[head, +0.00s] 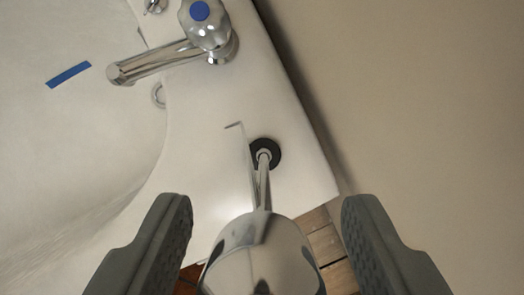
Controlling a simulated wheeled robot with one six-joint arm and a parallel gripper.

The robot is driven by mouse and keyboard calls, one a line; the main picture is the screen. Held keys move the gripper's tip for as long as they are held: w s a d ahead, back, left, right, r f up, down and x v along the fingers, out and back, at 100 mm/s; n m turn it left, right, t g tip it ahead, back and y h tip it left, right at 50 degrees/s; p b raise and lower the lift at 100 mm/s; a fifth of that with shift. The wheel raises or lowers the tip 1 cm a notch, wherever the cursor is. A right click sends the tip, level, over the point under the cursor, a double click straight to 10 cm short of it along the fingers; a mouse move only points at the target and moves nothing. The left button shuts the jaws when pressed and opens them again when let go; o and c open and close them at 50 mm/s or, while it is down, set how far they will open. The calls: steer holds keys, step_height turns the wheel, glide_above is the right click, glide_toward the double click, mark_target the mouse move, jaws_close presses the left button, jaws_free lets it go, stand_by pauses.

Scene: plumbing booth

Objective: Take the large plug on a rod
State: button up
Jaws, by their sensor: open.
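What appears to be the large plug on a rod stands on the white basin's corner ledge. Its black round base (274,147) rests on the ledge, and a thin chrome rod (264,186) rises from it towards me. A large rounded chrome knob (250,238) is at the near end, cut off by the bottom edge. My gripper (268,208) is open, with one dark grey finger on each side of the knob. Clear gaps show between knob and fingers in the picture. I cannot tell how deep the knob sits between them.
The white basin (190,135) fills the left and middle. A chrome tap (165,60) with a blue-marked handle stands beyond the plug. A blue strip (68,74) lies in the bowl. A plain beige surface (430,110) is at right. Brown tiles show below the basin's edge.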

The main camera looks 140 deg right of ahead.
mark_target(264, 177)
steer(key=shift+x, duration=1.55)
steer(key=shift+s, duration=0.1)
jaws_close()
steer(key=shift+r, duration=0.1)
